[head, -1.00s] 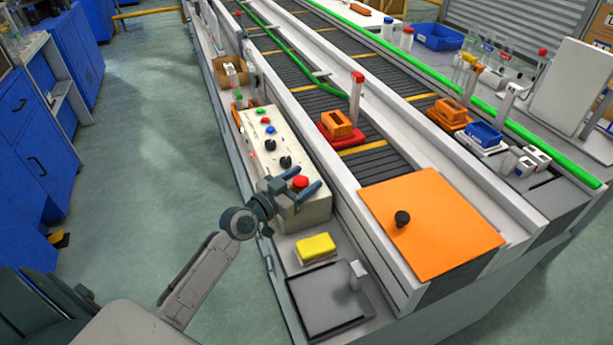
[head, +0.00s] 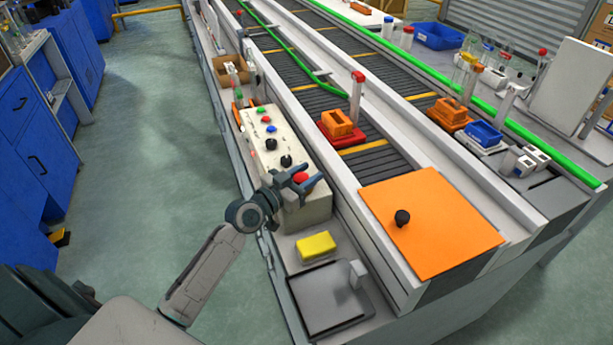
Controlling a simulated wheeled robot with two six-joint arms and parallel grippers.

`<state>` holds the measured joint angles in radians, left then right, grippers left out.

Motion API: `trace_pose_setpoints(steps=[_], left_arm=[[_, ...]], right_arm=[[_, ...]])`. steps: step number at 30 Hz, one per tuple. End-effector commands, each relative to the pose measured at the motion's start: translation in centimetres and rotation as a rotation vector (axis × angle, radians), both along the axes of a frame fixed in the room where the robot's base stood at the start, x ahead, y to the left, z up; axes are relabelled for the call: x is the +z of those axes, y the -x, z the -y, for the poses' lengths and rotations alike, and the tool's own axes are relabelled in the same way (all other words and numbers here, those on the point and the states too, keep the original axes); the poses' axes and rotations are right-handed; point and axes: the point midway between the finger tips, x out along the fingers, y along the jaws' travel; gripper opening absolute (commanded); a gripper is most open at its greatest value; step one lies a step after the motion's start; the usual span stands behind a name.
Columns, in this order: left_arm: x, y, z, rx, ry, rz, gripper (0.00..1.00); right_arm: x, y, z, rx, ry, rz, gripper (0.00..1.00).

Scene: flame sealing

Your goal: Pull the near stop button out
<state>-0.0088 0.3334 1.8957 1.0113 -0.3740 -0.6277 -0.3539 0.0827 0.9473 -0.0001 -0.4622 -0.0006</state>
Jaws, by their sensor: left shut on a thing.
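The near stop button (head: 301,178) is a red knob at the near end of the cream control box (head: 312,209). The box stands on the left ledge of the conveyor line. My left gripper (head: 301,181) is at the button, with one finger on each side of it, and is shut on it. The fingers partly hide the button, and I cannot tell how far out it stands. Black knobs (head: 286,161) and small coloured buttons sit farther along the box. My right gripper is not in view.
A yellow sponge-like block (head: 315,246) and a dark square plate (head: 330,299) lie on the ledge nearer me. An orange panel (head: 440,225) with a black knob covers the belt's near end. Orange and blue trays stand on the line. The floor at left is clear.

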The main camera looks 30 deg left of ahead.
Motion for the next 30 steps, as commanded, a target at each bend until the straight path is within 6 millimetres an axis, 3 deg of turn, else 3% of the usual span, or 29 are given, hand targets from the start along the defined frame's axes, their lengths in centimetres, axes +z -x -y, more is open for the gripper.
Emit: trace_pose_setpoints(steps=[8, 9, 12, 23, 30], left_arm=[[0.9, -0.1, 0.0, 0.001, 0.001, 0.009, 0.0], [0.9, -0.1, 0.0, 0.001, 0.0, 0.01, 0.41], [0.9, -0.1, 0.0, 0.001, 0.001, 0.009, 0.57], [0.6, 0.5, -0.2, 0.001, -0.001, 0.003, 0.57], [0.4, 4.1, -1.5, 0.0, -0.006, 0.001, 0.57]], right_arm=[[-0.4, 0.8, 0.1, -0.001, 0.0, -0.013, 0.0], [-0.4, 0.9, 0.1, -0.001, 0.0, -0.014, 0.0], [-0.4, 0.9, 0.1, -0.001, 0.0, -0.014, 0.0], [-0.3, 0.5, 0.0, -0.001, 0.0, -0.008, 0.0], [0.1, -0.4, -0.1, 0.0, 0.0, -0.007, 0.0]])
